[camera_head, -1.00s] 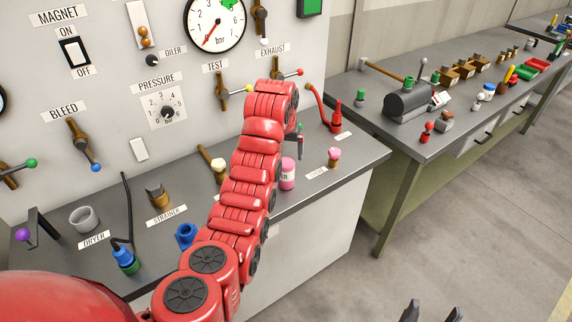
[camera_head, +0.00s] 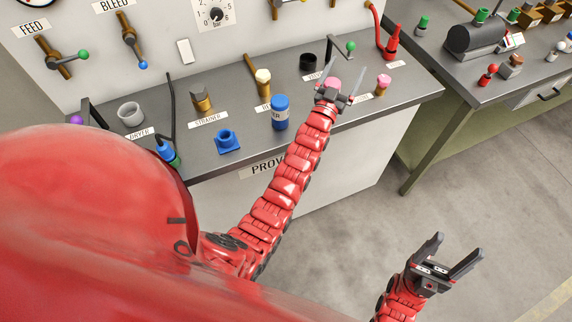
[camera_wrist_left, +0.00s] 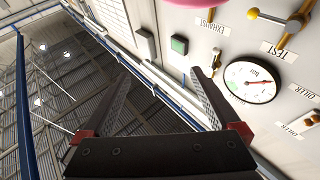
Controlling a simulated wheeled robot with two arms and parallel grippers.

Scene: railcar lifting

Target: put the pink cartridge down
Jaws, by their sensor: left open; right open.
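The pink cartridge (camera_head: 332,83) stands on the grey bench; I see only its pink top, and my left gripper hides the rest. My left gripper (camera_head: 346,70) is open over and in front of it; I cannot tell if they touch. In the left wrist view the jaws (camera_wrist_left: 160,73) are spread with nothing between them, facing the panel and ceiling. My right gripper (camera_head: 458,245) is open and empty above the floor, away from the bench.
A blue cartridge (camera_head: 280,112) stands left of my left gripper. A brass fitting with a pink top (camera_head: 383,83) stands to its right, and a black ring (camera_head: 308,62) behind. A blue holder (camera_head: 228,141) is at the front edge. A second bench (camera_head: 470,72) is at the right.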

